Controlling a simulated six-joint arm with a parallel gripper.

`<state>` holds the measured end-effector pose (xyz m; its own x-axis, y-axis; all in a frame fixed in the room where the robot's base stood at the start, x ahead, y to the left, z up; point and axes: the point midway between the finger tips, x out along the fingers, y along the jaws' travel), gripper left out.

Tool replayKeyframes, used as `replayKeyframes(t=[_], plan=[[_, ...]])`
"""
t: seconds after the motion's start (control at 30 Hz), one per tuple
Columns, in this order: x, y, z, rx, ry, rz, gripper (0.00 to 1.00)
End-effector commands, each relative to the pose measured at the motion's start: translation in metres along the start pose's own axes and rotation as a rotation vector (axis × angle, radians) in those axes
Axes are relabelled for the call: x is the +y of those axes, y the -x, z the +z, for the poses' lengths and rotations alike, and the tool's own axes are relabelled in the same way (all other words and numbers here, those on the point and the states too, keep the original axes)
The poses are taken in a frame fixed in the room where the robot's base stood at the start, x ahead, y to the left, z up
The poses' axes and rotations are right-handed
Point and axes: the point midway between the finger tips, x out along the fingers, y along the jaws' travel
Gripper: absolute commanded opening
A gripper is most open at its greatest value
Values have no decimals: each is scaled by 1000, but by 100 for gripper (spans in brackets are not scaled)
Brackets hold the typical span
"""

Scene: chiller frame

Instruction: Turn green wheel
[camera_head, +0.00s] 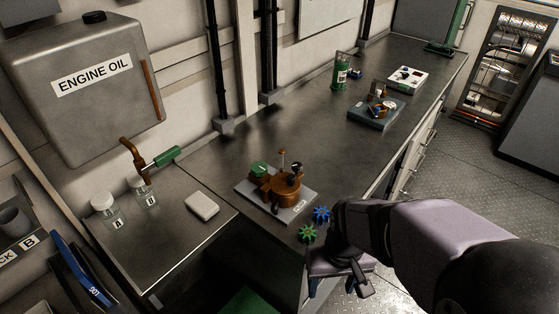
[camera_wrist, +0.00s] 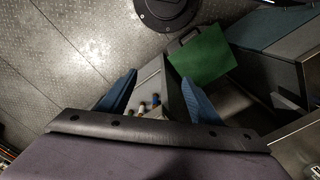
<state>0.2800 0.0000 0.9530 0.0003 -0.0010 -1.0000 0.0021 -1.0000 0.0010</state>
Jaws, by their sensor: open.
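The green wheel (camera_head: 307,233) is a small, lobed handwheel at the front edge of the workbench, in the head view. A similar blue wheel (camera_head: 322,214) sits just to its right and a little behind. My gripper (camera_head: 338,284) is to the lower right of the green wheel, apart from it, in front of the bench. The wrist view looks down at the floor, and I see neither wheel there.
A brown pump-like device (camera_head: 283,187) on a grey plate stands on the bench behind the wheels. A white block (camera_head: 202,206) and two jars lie left. In the wrist view, an open drawer (camera_wrist: 150,88) holds small items beside a green panel (camera_wrist: 200,54). Floor is clear at left.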

Motion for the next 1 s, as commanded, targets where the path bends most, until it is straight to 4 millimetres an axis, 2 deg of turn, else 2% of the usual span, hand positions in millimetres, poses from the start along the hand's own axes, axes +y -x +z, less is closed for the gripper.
replayKeyframes(t=[0.13, 0.27, 0.47, 0.6, 0.7, 0.8, 1.0], plan=[[-2, 6, -14, 12, 14, -2, 60], [-8, 19, -48, 43, 44, -9, 60], [-30, 50, -135, 127, 133, -24, 60], [-54, 71, -202, 195, 206, -39, 60], [-71, 83, -242, 241, 255, -48, 60], [-87, 93, -273, 281, 293, -57, 60], [-113, 103, -320, 346, 354, -69, 60]])
